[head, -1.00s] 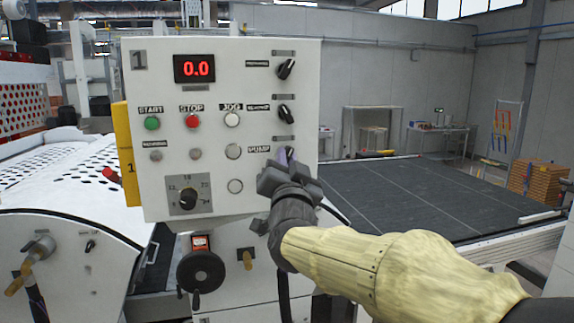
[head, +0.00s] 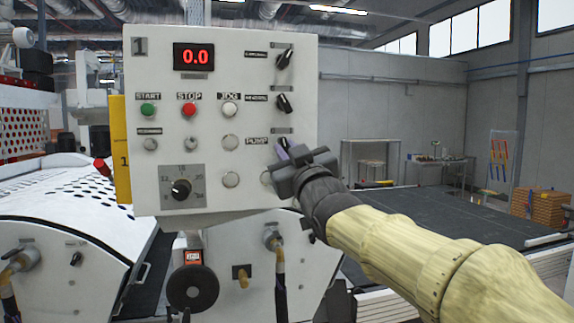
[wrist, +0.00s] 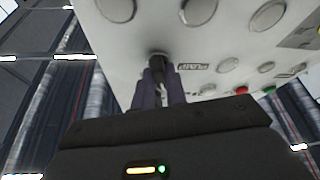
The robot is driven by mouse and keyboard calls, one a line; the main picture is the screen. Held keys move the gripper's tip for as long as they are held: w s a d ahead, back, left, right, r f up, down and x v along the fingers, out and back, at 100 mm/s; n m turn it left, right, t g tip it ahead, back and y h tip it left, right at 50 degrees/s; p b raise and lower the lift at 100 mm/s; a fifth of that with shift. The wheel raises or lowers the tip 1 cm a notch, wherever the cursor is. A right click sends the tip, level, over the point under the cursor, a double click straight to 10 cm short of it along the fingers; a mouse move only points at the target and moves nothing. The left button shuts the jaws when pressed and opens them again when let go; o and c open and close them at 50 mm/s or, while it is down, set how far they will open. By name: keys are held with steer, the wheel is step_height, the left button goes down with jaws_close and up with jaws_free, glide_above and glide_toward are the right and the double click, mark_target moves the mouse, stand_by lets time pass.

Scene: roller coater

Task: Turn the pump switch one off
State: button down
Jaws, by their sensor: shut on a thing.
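The control panel (head: 222,130) marked 1 faces me, with a red 0.0 display at its top. The pump switch (head: 283,145) is the lowest of three black knobs on the panel's right side, beside the PUMP label. My gripper (head: 287,152) is at this knob from the lower right and partly covers it. In the wrist view the two purple-grey fingers (wrist: 162,88) are shut on the dark knob (wrist: 158,62), one finger on each side. The PUMP label (wrist: 194,67) is right beside it there.
Two more black knobs, the upper (head: 284,58) and the middle (head: 284,103), sit above the gripped one. Green start (head: 148,110) and red stop (head: 189,109) buttons are to the left. A handwheel (head: 192,287) and hoses are below. A dark conveyor bed (head: 430,215) extends right.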

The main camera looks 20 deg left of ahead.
steer(key=shift+d+n+g+y, duration=0.1)
steer(key=shift+n+g+y, duration=0.4)
steer(key=shift+n, duration=1.2)
steer(key=shift+g, duration=0.3)
steer(key=c, duration=1.4)
jaws_free()
steer(key=shift+c, duration=0.2)
steer(key=b+v, duration=0.5)
steer(key=v, duration=1.2)
steer(key=shift+f, duration=0.2)
steer(key=shift+s, duration=0.15)
